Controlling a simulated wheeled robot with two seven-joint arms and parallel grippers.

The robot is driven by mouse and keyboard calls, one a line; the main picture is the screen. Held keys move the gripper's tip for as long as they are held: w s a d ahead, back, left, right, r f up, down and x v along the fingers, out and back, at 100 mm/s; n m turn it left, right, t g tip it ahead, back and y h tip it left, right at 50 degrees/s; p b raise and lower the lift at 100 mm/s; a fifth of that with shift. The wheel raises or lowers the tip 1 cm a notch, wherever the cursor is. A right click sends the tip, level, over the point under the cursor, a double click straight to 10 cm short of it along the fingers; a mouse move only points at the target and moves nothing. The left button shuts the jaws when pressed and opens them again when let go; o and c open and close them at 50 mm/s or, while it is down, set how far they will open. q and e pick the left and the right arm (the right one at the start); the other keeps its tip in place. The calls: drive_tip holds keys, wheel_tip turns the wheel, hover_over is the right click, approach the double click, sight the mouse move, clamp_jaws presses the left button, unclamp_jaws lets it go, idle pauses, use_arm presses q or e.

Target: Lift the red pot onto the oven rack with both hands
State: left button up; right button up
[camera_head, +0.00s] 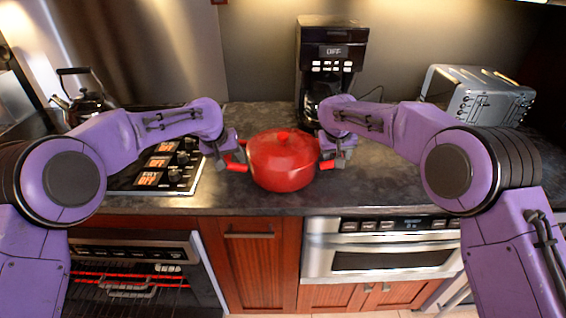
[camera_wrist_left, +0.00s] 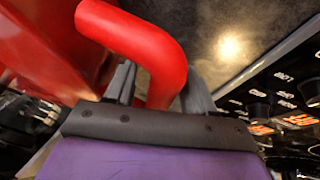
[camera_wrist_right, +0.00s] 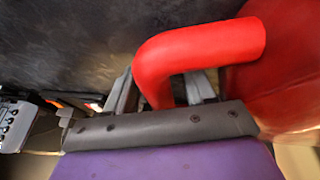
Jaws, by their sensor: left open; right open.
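The red pot (camera_head: 282,165), lid on, stands upright on the dark counter near its front edge. My left gripper (camera_head: 238,160) is open at the pot's left handle (camera_head: 237,168); in the left wrist view that red handle (camera_wrist_left: 150,50) passes between the fingers. My right gripper (camera_head: 338,160) is open at the right handle (camera_head: 327,165); in the right wrist view the handle (camera_wrist_right: 195,52) runs between its fingers. Contact with the handles cannot be told. The oven rack (camera_head: 125,287) shows at the lower left, in the oven with red glowing elements below the stove.
A stove top (camera_head: 165,165) with a black kettle (camera_head: 88,98) is left of the pot. A coffee maker (camera_head: 328,65) stands behind the pot, and a toaster (camera_head: 478,95) at the back right. A steel microwave drawer (camera_head: 385,252) is below the counter. The counter right of the pot is clear.

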use_arm(q)
drive_tip(key=shift+s, duration=0.1)
use_arm(e)
drive_tip(key=shift+s+r, duration=0.1)
use_arm(q)
drive_tip(key=shift+r, duration=0.1)
clamp_jaws()
use_arm(e)
clamp_jaws()
idle(0.8)
